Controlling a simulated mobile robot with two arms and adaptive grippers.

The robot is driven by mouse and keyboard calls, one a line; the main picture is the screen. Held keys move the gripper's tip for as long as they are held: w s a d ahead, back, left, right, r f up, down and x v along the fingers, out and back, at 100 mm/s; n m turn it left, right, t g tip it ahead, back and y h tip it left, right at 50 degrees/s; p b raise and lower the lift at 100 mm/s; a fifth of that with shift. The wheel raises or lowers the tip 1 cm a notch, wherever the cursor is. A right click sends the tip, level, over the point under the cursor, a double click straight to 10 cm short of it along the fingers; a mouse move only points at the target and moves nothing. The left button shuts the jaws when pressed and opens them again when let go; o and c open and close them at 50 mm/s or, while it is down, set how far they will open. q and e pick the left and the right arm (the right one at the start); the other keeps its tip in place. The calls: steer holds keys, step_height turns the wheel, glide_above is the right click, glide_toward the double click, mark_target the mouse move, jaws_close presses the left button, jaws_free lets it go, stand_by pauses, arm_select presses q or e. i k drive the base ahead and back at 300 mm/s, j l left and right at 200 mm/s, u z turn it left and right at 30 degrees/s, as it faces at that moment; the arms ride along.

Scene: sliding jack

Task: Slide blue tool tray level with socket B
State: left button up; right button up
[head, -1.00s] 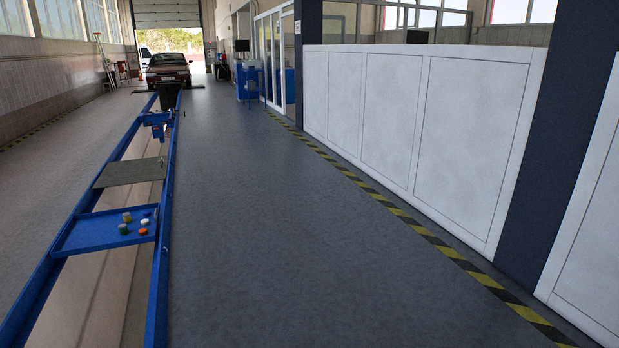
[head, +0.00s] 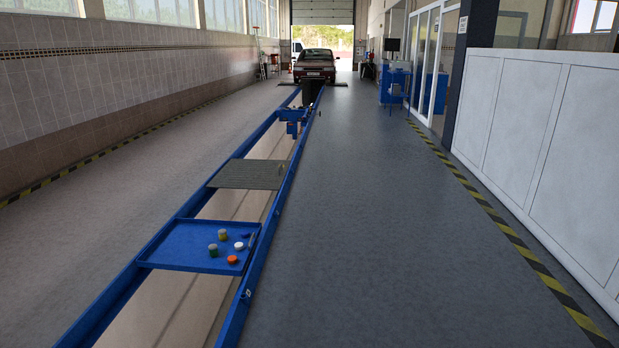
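The blue tool tray (head: 180,253) lies across the two blue rails of the long pit in the head view, left of centre. Several small round items stand on it, among them an orange one (head: 233,260), a white one (head: 239,246) and a green one (head: 213,250). A small light fitting (head: 247,294) shows on the right rail just nearer than the tray; I cannot tell if it is a socket. No label for socket B is readable. Neither of my grippers is in view.
A grey ribbed plate (head: 248,174) spans the pit beyond the tray, and a blue jack (head: 293,117) sits farther along. A dark red car (head: 316,66) stands at the far end. The floor right of the pit (head: 400,240) is clear up to the white panels (head: 560,150).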

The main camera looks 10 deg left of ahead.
mark_target(183, 246)
steer(key=i, duration=2.45)
